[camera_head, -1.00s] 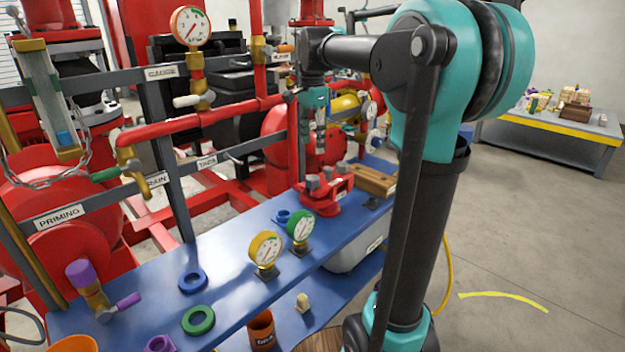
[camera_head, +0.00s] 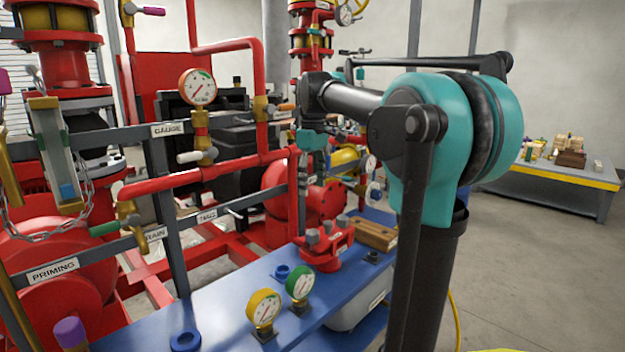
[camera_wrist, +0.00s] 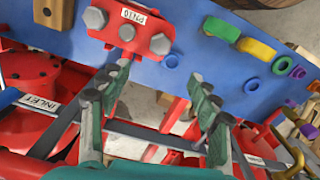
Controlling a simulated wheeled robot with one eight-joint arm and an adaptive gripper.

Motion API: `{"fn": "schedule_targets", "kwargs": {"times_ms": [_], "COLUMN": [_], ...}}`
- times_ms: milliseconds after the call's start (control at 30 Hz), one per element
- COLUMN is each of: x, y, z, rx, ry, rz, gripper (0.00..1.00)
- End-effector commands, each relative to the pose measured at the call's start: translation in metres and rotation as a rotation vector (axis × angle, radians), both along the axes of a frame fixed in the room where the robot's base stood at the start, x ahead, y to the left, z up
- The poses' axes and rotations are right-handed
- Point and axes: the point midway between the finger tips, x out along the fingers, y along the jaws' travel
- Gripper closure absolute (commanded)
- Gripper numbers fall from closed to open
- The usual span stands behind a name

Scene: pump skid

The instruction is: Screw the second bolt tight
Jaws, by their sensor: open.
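The red flange fixture (camera_head: 328,258) stands on the blue bench. It carries several grey hex bolt heads. In the wrist view the red flange (camera_wrist: 137,14) shows at the top, with one bolt (camera_wrist: 95,18) at its left, one in the middle (camera_wrist: 127,33) and one at its right (camera_wrist: 160,44). I cannot tell which is the second bolt or how far each is screwed in. My gripper (camera_wrist: 159,73) is open and empty, its two fingers wide apart and clear of the bolts. In the head view my gripper (camera_head: 302,190) hangs above the fixture, partly lost against red pipework.
A wooden block (camera_head: 375,232) lies behind the fixture. A green gauge (camera_head: 300,283) and a yellow gauge (camera_head: 264,310) stand in front of it. Red pipes and a grey rail (camera_head: 235,204) run close on the left. A side table (camera_head: 560,180) stands far right, with open floor before it.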

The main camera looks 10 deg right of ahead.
Motion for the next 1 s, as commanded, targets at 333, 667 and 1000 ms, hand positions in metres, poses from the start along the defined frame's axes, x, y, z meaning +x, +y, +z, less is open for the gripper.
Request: {"fn": "schedule_targets", "kwargs": {"times_ms": [333,667,1000], "x": [0.0,0.0,0.0], "y": [0.0,0.0,0.0], "z": [0.011,-0.005,-0.065], "rx": [0.0,0.0,0.0], "ry": [0.0,0.0,0.0], "rz": [0.608,0.69,0.688], "gripper": [0.38,0.38,0.38]}}
